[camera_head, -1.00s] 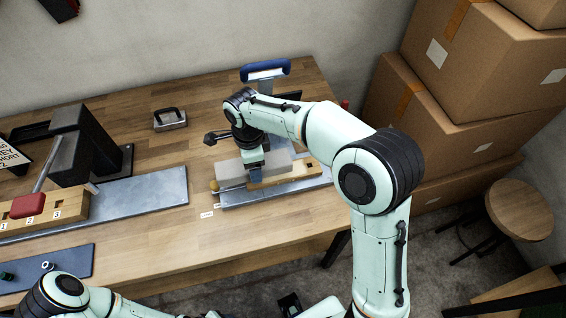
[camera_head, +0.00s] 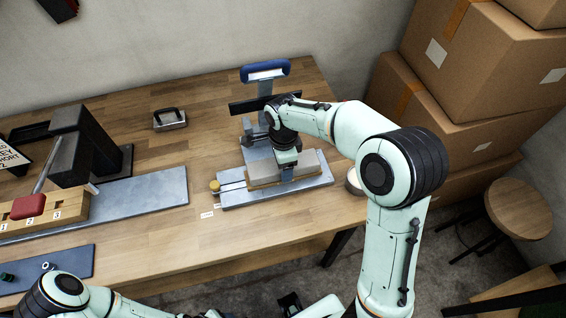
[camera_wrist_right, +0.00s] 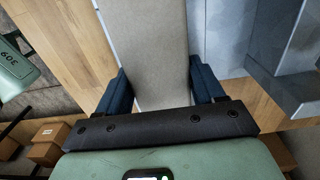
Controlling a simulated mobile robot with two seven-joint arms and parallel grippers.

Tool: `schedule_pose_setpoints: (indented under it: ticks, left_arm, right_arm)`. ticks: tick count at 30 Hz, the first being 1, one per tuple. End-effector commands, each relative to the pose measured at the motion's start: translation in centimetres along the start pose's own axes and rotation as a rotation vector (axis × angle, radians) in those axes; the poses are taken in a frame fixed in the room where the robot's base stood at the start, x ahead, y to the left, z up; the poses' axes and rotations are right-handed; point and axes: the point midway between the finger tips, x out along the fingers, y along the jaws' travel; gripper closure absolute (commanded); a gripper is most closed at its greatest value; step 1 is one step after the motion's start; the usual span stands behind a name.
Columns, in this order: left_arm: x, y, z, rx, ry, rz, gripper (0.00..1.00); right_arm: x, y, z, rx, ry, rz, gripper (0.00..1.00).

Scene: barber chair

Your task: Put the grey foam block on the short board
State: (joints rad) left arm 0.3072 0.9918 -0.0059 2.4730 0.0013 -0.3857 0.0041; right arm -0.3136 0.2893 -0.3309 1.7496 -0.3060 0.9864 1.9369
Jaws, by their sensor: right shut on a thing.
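The grey foam block (camera_head: 308,164) is in my right gripper (camera_head: 287,174), over the right-hand metal plate (camera_head: 240,199). It also fills the middle of the right wrist view (camera_wrist_right: 148,50), between the two blue fingers (camera_wrist_right: 163,88), which are shut on its sides. A short wooden board (camera_head: 264,184) lies on that plate, lined up under the block and mostly hidden by it; only a thin edge shows. I cannot tell whether the block touches the board.
A stand with a blue handle (camera_head: 265,71) rises just behind the plate. A wooden block with numbered holes (camera_head: 72,208) and a red piece (camera_head: 30,205) lie at the left. A small handled metal block (camera_head: 169,119) stands farther back. Cardboard boxes (camera_head: 465,75) are stacked at the right.

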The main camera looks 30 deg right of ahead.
Motion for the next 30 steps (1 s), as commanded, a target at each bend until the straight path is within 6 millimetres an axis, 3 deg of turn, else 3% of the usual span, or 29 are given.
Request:
schedule_pose_setpoints:
  ticks: [5,6,7,8,20,30]
  left_arm:
    - [0.3,-0.1,0.1,-0.001,-0.002,-0.001,0.43]
    - [0.2,-0.1,0.1,0.0,-0.001,0.0,0.43]
    - [0.2,-0.1,0.1,0.0,-0.001,0.0,0.43]
    - [0.2,-0.1,0.1,0.0,-0.001,0.0,0.43]
    - [-0.1,0.1,-0.1,0.0,0.001,0.0,0.43]
    - [-1.3,0.6,-0.5,0.003,0.008,0.003,0.43]
  right_arm:
    - [0.4,0.0,0.0,0.0,0.0,0.0,0.62]
    - [0.3,0.0,0.0,0.0,0.0,0.0,0.19]
    - [0.3,0.0,0.0,0.0,0.0,0.0,0.09]
    - [0.3,0.0,0.0,0.0,0.0,0.0,0.07]
    - [-0.8,-0.1,0.1,-0.001,-0.001,-0.004,0.07]
    - [-7.8,-0.2,0.1,-0.001,-0.002,-0.007,0.07]
